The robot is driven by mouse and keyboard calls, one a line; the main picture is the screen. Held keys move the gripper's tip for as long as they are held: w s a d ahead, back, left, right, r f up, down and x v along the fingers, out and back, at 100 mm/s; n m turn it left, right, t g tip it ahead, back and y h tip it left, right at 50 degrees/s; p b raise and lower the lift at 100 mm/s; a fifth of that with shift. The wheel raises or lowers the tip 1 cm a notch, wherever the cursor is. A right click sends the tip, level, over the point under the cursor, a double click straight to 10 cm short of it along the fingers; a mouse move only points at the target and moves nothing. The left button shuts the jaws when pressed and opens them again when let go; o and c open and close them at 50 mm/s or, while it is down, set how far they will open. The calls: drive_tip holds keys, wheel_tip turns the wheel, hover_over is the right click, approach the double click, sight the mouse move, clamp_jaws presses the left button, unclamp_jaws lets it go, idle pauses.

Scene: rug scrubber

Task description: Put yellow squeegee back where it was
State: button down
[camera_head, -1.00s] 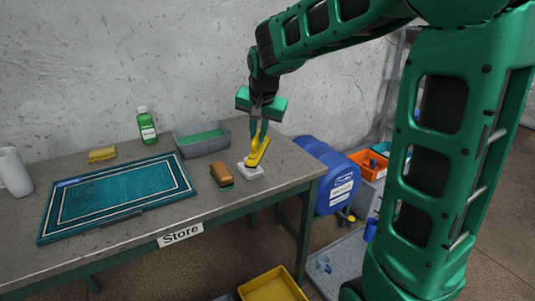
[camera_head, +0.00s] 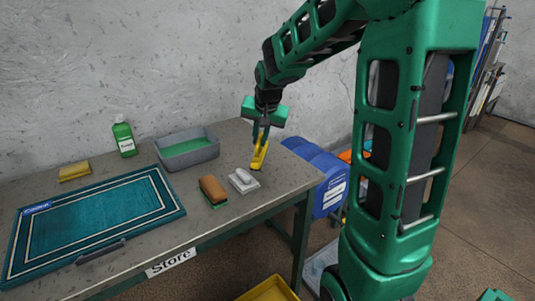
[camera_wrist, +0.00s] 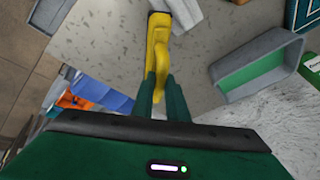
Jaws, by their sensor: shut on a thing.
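The yellow squeegee (camera_head: 259,156) is held by my gripper (camera_head: 261,137) over the right end of the worktable (camera_head: 286,183). Its lower end points down and is close to the tabletop; I cannot tell if it touches. In the wrist view, the squeegee (camera_wrist: 159,50) extends away from the dark green fingers (camera_wrist: 160,96), which are shut on its near part. Its far end has a dark edge.
A white-grey block (camera_head: 243,180) and a brown-and-green brush (camera_head: 213,191) lie left of the squeegee. A grey basin (camera_head: 187,150), green bottle (camera_head: 124,139), yellow sponge (camera_head: 74,172) and teal rug (camera_head: 93,222) are further left. Blue containers (camera_head: 323,177) stand beyond the table's right edge.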

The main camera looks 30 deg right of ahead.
drive_tip(key=shift+s+d+f, duration=0.1)
drive_tip(key=shift+d+f, duration=0.5)
drive_tip(key=shift+f, duration=0.45)
drive_tip(key=shift+d+f, duration=0.65)
drive_tip(key=shift+f, duration=0.4)
drive_tip(key=shift+s+d+f, duration=0.1)
drive_tip(key=shift+d+f, duration=0.5)
drive_tip(key=shift+f, duration=0.45)
drive_tip(key=c, duration=1.7)
unclamp_jaws()
drive_tip(key=shift+c, duration=0.2)
drive_tip(key=v, duration=1.2)
drive_tip(key=s+a+f+n+g, duration=0.1)
drive_tip(key=s+f+g, duration=0.1)
drive_tip(key=s, duration=1.3)
drive_tip(key=s+a+f+n+g+y, duration=0.1)
drive_tip(key=s+a+f+g, duration=0.1)
drive_tip(key=s, duration=1.3)
wheel_tip(320, 180, down, 3)
drive_tip(key=shift+s+r+n+g+y, duration=0.1)
drive_tip(key=shift+s+n+g+y, duration=0.15)
drive_tip(key=shift+n+g, duration=0.2)
